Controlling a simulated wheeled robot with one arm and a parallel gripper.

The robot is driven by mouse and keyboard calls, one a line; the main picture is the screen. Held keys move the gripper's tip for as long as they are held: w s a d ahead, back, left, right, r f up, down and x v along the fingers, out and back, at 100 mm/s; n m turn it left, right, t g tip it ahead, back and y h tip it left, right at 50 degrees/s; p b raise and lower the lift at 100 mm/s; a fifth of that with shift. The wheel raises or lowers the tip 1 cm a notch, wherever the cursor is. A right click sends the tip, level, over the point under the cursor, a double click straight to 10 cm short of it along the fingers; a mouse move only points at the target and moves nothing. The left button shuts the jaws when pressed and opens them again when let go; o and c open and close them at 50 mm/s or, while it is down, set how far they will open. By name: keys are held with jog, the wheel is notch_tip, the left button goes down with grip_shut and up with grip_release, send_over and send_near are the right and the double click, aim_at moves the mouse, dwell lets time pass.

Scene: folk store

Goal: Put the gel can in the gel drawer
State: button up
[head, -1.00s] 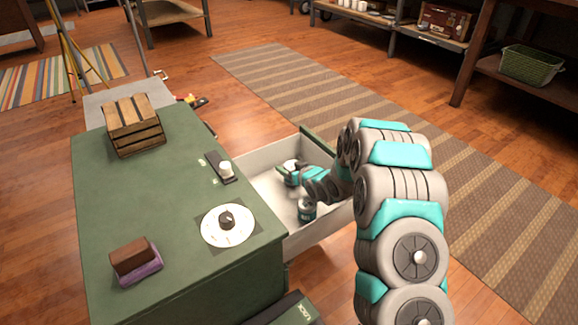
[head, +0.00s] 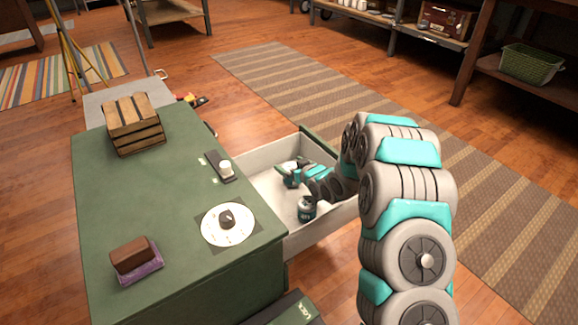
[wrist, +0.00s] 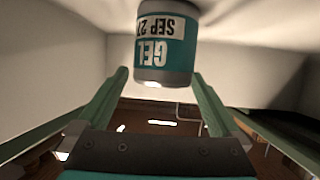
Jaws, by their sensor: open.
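The gel can (head: 307,208) is a small grey can with a teal label and dark top. It stands in the open pale drawer (head: 272,187) of the green cabinet. In the wrist view the gel can (wrist: 167,48) appears inverted, its label reading "GEL", just beyond the fingertips and apart from them. My gripper (head: 290,174) is inside the drawer, a little behind and left of the can. In the wrist view my gripper (wrist: 160,76) has its two green fingers spread, with nothing between them.
The green cabinet top (head: 180,215) carries a wooden crate (head: 134,124), a white dial (head: 228,225), a small switch block (head: 220,166) and a brown-and-purple block (head: 136,260). The drawer walls surround my gripper closely. Open floor and a striped rug (head: 400,160) lie to the right.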

jog(key=shift+v, duration=3.1)
